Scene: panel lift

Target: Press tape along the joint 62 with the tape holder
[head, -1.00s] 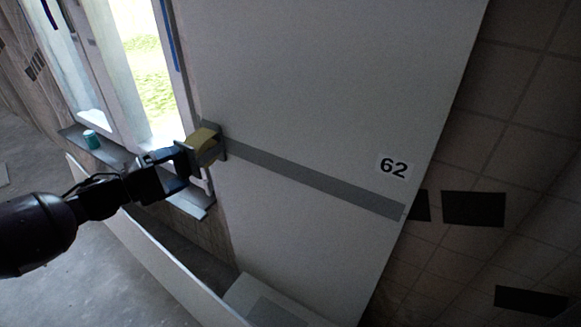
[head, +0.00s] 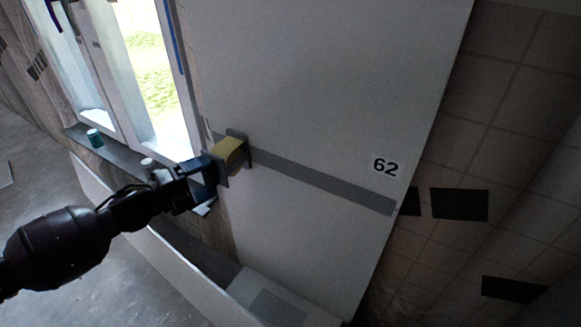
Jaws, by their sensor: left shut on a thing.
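The joint 62 is a grey strip (head: 325,185) running across the pale panel (head: 330,80), sloping down to the right. A label reading 62 (head: 385,166) sits above its right end. The tape holder (head: 233,153), grey with a yellow roll, is at the strip's left end. My left gripper (head: 212,172) is shut on the tape holder from the lower left. I cannot tell whether the holder touches the panel. My right gripper is not in view.
A window (head: 150,70) stands at upper left, with a dark sill (head: 115,152) carrying a teal cup (head: 94,138) and a small white item (head: 147,163). A long pale board (head: 165,250) stands below. Dark rectangles (head: 460,204) lie on the tiled surface at right.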

